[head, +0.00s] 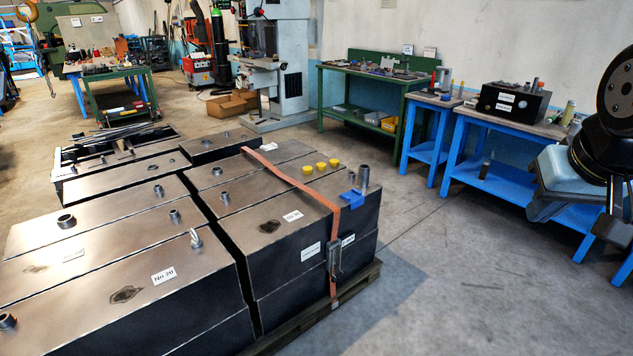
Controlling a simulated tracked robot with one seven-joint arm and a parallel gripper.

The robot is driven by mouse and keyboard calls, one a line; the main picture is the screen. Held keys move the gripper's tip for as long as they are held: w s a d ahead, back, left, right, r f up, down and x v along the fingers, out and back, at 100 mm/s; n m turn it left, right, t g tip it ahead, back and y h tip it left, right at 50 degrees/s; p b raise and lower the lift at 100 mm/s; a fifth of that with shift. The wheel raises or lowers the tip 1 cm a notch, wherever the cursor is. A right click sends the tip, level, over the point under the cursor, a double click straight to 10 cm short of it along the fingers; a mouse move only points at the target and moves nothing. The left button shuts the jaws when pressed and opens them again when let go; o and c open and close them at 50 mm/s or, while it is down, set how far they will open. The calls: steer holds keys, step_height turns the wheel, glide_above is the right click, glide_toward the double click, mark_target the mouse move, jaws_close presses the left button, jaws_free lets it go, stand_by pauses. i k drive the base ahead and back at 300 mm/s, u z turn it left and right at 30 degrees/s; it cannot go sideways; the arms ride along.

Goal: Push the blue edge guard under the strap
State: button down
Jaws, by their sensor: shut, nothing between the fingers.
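The blue edge guard (351,200) sits on the front top edge of the dark steel box on the pallet, just right of the strap. I cannot tell whether its left end touches the strap. The orange strap (290,180) runs across the box tops, bends over that edge and goes down the front face through a metal buckle (334,257). My gripper (611,230) is at the right edge of the head view, well right of the guard and clear of it. It is shut and empty; its fingertips are small and partly unclear.
A threaded stub (363,175) stands behind the guard, and yellow caps (321,167) sit farther back left. The boxes rest on a pallet (362,286). Blue workbenches (463,122) stand behind my arm. The floor between pallet and benches is clear.

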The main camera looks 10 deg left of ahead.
mark_target(355, 196)
steer(key=u, duration=0.45)
steer(key=i, duration=1.1)
steer(key=u, duration=0.8)
steer(key=i, duration=0.7)
steer(key=u, duration=0.15)
steer(key=k, duration=0.85)
steer(key=u, duration=0.2)
steer(key=i, duration=0.8)
steer(key=z, duration=0.05)
